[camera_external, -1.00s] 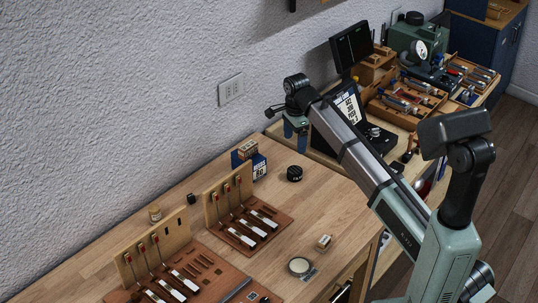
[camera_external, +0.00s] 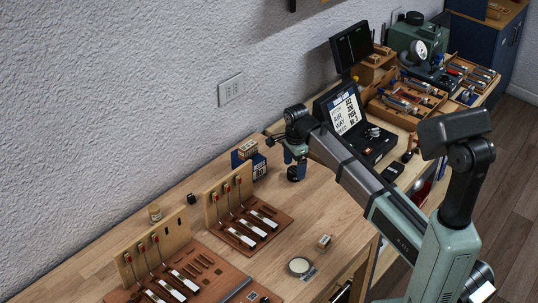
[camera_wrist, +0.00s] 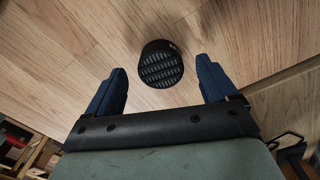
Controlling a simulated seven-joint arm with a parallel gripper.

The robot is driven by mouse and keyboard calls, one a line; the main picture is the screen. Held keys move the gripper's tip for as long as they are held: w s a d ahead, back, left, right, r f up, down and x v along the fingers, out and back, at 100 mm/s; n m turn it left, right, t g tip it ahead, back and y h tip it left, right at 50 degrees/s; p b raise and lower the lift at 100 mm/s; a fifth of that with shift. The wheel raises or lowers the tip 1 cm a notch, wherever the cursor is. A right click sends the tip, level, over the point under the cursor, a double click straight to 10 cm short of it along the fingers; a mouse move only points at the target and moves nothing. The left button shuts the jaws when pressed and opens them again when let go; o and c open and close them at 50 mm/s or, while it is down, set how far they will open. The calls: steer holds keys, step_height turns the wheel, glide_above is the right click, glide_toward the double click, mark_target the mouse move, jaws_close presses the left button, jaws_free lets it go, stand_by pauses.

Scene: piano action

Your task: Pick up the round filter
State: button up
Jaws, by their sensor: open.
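The round filter (camera_wrist: 161,66) is a short black cylinder with a pale ribbed, grille-like top. In the wrist view it stands on the wooden bench, just beyond and between my fingertips. My gripper (camera_wrist: 161,72) is open, with a blue finger on each side and nothing between them. In the external view the filter (camera_external: 295,173) is partly hidden under my gripper (camera_external: 290,155), which hangs close above it. I see no contact between the fingers and the filter.
A blue box (camera_external: 259,166) with a small wooden block on it stands left of the filter. Wooden racks with white-tipped keys (camera_external: 245,215) lie nearer. A round pale disc (camera_external: 299,266) and a small jar (camera_external: 324,242) sit at the bench edge. A black case (camera_external: 367,135) is behind.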

step_height(320, 180, down, 2)
steer(key=c, duration=1.1)
steer(key=shift+c, duration=0.2)
